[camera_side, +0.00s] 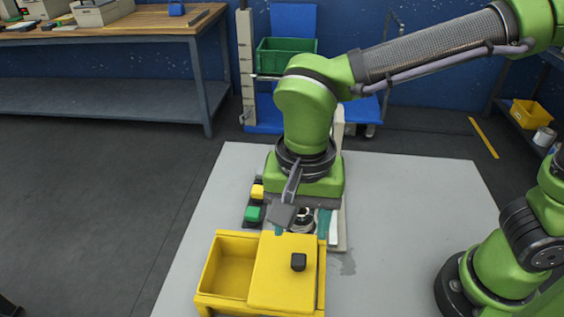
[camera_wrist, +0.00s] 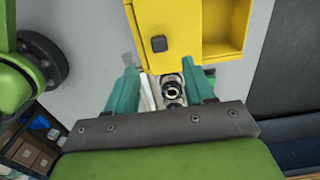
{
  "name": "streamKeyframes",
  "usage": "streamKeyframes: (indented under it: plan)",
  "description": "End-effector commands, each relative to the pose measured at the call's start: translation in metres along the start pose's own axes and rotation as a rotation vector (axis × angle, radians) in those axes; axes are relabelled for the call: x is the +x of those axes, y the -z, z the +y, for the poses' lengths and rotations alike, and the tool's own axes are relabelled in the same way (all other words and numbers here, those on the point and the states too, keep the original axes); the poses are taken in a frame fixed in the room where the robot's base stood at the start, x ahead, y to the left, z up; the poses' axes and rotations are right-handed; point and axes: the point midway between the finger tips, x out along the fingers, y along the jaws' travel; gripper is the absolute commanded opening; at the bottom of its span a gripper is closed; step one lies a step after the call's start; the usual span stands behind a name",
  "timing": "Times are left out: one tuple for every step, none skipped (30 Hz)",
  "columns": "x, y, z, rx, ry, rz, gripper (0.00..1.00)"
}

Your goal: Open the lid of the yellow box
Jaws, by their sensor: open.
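The yellow box (camera_side: 212,305) stands at the near edge of the grey table. Its yellow lid (camera_side: 278,290) covers the right half, and the left half is an open, empty compartment. A black knob (camera_side: 298,262) sits on the lid. In the wrist view the lid (camera_wrist: 185,40) and knob (camera_wrist: 159,44) are at the top, with the open compartment to their right. My gripper (camera_side: 301,228) points down just behind the box in the side view, its teal fingers apart with nothing held. In the wrist view the gripper (camera_wrist: 160,68) has the knob a little beyond its fingertips.
A small machine with a green button (camera_side: 252,214) and a yellow button (camera_side: 257,191) stands behind the box, partly hidden by my gripper. Its round metal part (camera_wrist: 171,90) shows between the fingers. The grey table (camera_side: 400,220) is clear to the right of the box.

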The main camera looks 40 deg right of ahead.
Motion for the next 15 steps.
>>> streamKeyframes:
  plan:
    - [-0.014, 0.000, -0.001, 0.000, 0.006, 0.000, 0.53]
    - [-0.021, 0.000, -0.001, 0.000, 0.006, 0.000, 0.53]
    - [-0.030, 0.000, -0.001, 0.000, 0.006, -0.001, 0.53]
    - [-0.037, 0.000, -0.001, -0.001, 0.006, 0.000, 0.53]
    - [-0.044, 0.000, -0.001, -0.001, 0.006, 0.000, 0.53]
    - [-0.051, 0.000, -0.001, -0.001, 0.005, 0.000, 0.53]
    - [-0.057, 0.000, -0.001, -0.001, 0.005, 0.000, 0.53]
    - [-0.061, 0.000, -0.001, 0.000, 0.004, 0.000, 0.53]
    - [-0.067, 0.000, -0.001, 0.000, 0.003, -0.001, 0.53]
    - [-0.071, 0.000, -0.001, -0.001, 0.003, 0.000, 0.53]
    - [-0.075, 0.000, -0.001, 0.000, 0.003, 0.001, 0.53]
    - [-0.078, 0.000, 0.000, 0.000, 0.002, 0.000, 0.53]
    - [-0.081, 0.000, 0.000, 0.000, 0.001, 0.000, 0.53]
    - [-0.083, 0.000, 0.000, -0.001, 0.002, 0.000, 0.53]
    - [-0.084, 0.000, 0.000, -0.001, 0.001, 0.000, 0.53]
